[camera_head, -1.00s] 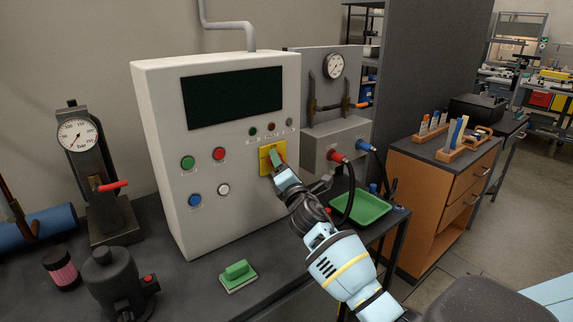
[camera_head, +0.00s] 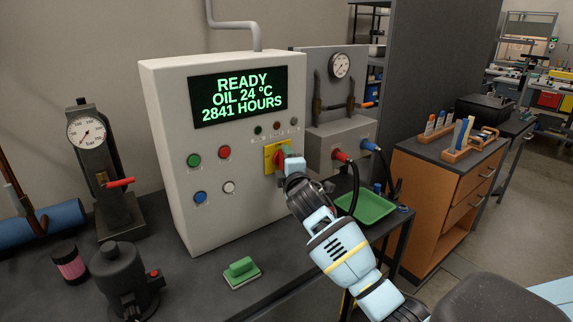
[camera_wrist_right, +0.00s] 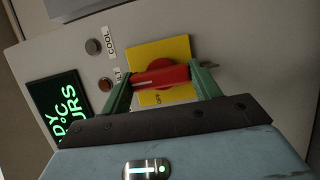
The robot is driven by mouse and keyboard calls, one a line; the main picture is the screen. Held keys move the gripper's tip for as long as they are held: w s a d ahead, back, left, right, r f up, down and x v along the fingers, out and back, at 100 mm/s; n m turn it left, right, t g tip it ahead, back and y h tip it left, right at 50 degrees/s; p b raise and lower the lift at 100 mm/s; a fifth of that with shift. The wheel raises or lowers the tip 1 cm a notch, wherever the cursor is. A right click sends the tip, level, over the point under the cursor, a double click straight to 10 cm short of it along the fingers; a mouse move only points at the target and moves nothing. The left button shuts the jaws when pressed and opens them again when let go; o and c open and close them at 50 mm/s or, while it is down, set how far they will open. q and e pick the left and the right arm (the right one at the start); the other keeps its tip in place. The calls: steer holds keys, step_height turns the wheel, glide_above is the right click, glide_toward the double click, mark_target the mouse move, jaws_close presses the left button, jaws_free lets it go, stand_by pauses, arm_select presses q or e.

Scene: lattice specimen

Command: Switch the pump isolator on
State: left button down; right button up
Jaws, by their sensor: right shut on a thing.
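The pump isolator is a red rotary handle (camera_wrist_right: 160,76) on a yellow plate (camera_wrist_right: 150,52) on the front of the pale control cabinet (camera_head: 220,215). In the head view the yellow plate (camera_head: 268,162) is partly hidden behind my right gripper (camera_head: 287,161). In the right wrist view, the green fingers of my right gripper (camera_wrist_right: 163,78) are shut on the two ends of the red handle. The handle lies across the plate, with an OFF label below it in that view. The cabinet display (camera_head: 238,97) is lit and reads READY, OIL 24 °C, 2841 HOURS. My left gripper is not in view.
Green, red, blue and white buttons sit left of the isolator. A green tray (camera_head: 365,208) and a box with red and blue connectors (camera_head: 338,145) stand to the right.

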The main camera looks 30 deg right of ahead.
stand_by(0.4)
steer(key=o, duration=1)
steer(key=shift+v, duration=3.9)
steer(key=shift+r, duration=0.1)
